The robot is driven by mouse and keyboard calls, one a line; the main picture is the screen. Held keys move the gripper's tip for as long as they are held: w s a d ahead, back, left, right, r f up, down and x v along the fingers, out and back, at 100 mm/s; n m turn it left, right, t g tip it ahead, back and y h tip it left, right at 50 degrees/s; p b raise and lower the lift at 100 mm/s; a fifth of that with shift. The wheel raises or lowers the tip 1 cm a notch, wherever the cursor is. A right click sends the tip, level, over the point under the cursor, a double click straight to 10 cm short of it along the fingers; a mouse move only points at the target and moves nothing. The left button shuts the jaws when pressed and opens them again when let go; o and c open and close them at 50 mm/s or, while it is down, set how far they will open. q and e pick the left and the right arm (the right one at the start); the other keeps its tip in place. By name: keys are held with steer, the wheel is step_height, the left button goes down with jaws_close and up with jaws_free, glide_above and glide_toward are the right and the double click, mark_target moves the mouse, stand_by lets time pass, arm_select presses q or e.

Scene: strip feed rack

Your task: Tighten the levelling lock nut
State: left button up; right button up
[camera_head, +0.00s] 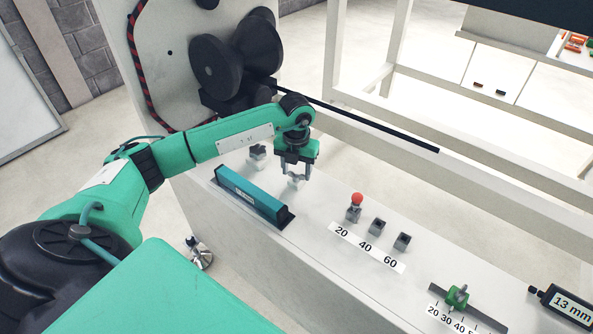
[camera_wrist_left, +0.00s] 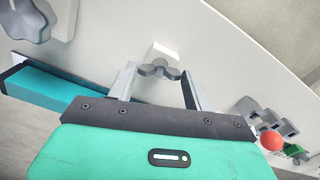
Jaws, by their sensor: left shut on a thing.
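A grey lobed knob (camera_wrist_left: 159,69) with a pale block behind it sits on the white machine top; it shows small in the head view (camera_head: 294,182). It looks like the lock nut, but no label on it is readable. My left gripper (camera_head: 296,174) points down at it and is shut on it, with the grey fingers on either side in the left wrist view (camera_wrist_left: 157,78). The fingers partly hide it in the head view. A second grey lobed knob (camera_head: 257,152) stands farther back, clear of the gripper. My right gripper is not in view.
A teal bar (camera_head: 250,196) lies close beside the gripper. A red-topped post (camera_head: 356,201), dark square blocks (camera_head: 377,226), a green slider (camera_head: 457,296) and a 13 mm display (camera_head: 567,307) lie to the right. Black rollers (camera_head: 232,62) stand behind. A levelling foot (camera_head: 200,256) is on the floor.

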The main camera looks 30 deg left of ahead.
arm_select(q)
steer(key=m, duration=0.3)
steer(key=shift+b, duration=0.35)
steer(key=shift+m, duration=0.4)
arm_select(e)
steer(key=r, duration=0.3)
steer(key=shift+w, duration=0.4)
arm_select(q)
steer(key=shift+r, duration=0.1)
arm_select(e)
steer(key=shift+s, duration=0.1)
